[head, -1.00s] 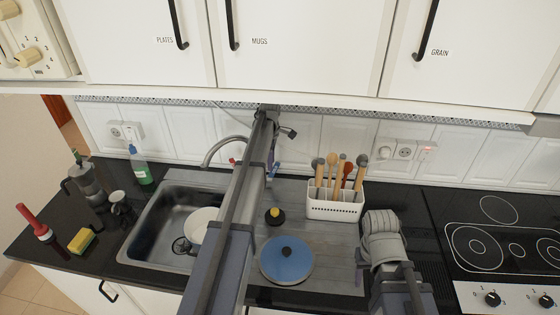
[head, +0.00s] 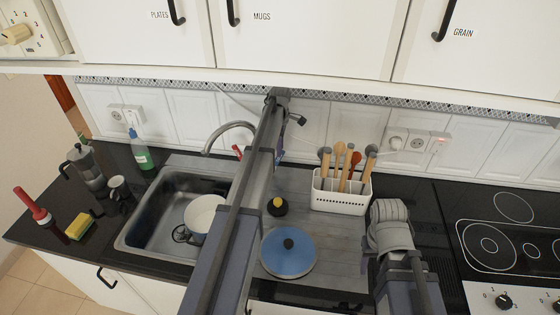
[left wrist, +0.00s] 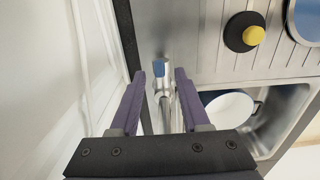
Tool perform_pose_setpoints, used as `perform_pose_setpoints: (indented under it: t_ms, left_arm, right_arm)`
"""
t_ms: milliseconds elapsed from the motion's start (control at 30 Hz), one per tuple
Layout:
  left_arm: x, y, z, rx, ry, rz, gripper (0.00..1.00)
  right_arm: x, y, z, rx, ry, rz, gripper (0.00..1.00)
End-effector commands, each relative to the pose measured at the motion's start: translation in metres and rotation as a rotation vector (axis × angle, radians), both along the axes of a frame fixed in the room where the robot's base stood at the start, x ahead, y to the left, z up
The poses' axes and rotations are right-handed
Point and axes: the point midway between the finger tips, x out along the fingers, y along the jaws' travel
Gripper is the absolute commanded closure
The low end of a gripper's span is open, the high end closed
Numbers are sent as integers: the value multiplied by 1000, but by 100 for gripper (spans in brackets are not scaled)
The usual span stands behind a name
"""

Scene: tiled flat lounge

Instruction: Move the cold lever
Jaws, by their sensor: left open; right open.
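The blue-tipped cold lever (left wrist: 159,68) shows in the left wrist view on the metal tap (left wrist: 163,92), between the two purple fingers of my left gripper (left wrist: 160,80). The fingers are open, with a gap on each side of the lever. In the head view my left gripper (head: 284,145) is over the back of the sink unit, and my arm hides most of the tap's base and the blue lever. The curved spout (head: 230,127) and the red-tipped lever (head: 238,152) show left of my arm. My right gripper (head: 394,264) is low at the right, partly hidden and open.
A white pot (head: 203,212) sits in the sink (head: 150,225). A blue lid (head: 288,255) and a black-and-yellow stopper (head: 277,207) lie on the drainboard. A white utensil basket (head: 341,199) stands behind. The wall and upper cabinets (head: 310,40) bound the space.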

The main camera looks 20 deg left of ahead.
Motion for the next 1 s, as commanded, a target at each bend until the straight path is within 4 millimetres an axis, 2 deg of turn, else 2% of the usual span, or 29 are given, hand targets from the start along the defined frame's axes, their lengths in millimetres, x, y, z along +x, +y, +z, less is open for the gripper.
perform_pose_setpoints:
  t_ms: [33, 300, 433, 700, 767, 1000]
  left_arm:
    - [0, 0, -13, 0, 0, 0, 54]
    - [0, 0, -45, 0, 0, 0, 54]
    - [0, 0, -51, 0, 0, 0, 54]
    - [0, 0, -50, 0, 0, 0, 54]
    - [0, 0, -50, 0, 0, 0, 58]
    - [0, 0, -50, 0, 0, 0, 85]
  right_arm:
    - [0, 0, -14, 0, 0, 0, 50]
    - [0, 0, -45, 0, 0, -1, 50]
    - [0, 0, -51, 0, 0, -2, 50]
    - [0, 0, -50, 0, 0, -2, 50]
    - [0, 0, -50, 0, 0, -2, 50]
    - [0, 0, -50, 0, 0, -2, 50]
